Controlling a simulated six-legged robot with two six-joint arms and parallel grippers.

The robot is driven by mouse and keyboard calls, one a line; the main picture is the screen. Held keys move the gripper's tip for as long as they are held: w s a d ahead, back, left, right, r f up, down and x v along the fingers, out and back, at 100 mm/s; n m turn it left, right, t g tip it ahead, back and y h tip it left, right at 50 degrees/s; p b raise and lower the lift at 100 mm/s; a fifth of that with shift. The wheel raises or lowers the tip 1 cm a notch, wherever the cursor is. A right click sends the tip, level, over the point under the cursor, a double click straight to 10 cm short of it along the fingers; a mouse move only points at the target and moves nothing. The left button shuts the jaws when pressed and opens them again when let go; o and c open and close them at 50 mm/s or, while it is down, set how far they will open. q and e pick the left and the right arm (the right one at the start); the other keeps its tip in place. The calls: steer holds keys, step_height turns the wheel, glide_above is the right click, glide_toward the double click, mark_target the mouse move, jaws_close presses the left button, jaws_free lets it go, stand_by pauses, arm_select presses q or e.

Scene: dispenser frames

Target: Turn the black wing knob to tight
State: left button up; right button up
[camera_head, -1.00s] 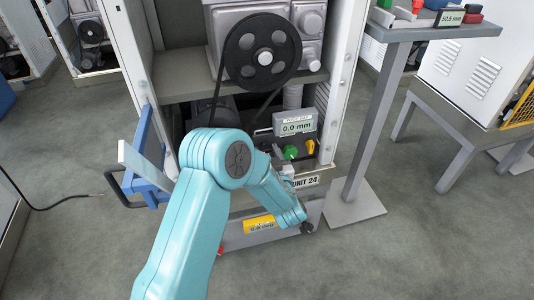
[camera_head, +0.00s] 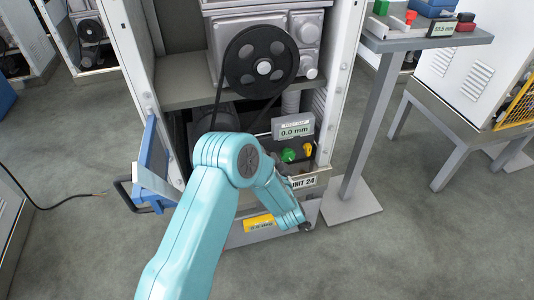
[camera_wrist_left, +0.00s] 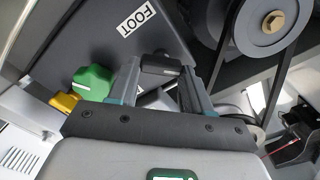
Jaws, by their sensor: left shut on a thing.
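The black wing knob (camera_wrist_left: 160,64) shows in the left wrist view, between the fingertips of my left gripper (camera_wrist_left: 161,72). The gripper is shut on it. Only part of the knob shows there, so I cannot tell how far it is turned. In the head view my left arm bends down in front of the cabinet foot and hides the knob. My right gripper is in neither view.
A green knob (camera_head: 288,155) and a yellow knob (camera_head: 307,149) sit beside the work spot, below a 0.0 mm display (camera_head: 294,131). A belt pulley (camera_head: 261,63) is above. A blue panel (camera_head: 152,165) stands open at left.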

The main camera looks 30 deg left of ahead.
arm_select(q)
steer(key=m+p, duration=0.2)
steer(key=m, duration=0.3)
steer(key=shift+f+m, duration=0.15)
steer(key=shift+m, duration=0.15)
steer(key=shift+f+m+p, duration=0.15)
steer(key=shift+m+p, duration=0.45)
steer(key=shift+m, duration=1.2)
steer(key=o, duration=1.1)
steer(key=shift+c, duration=0.2)
steer(key=shift+d, duration=0.1)
steer(key=p+v, duration=0.3)
steer(key=v, duration=1.3)
steer(key=shift+s, duration=0.15)
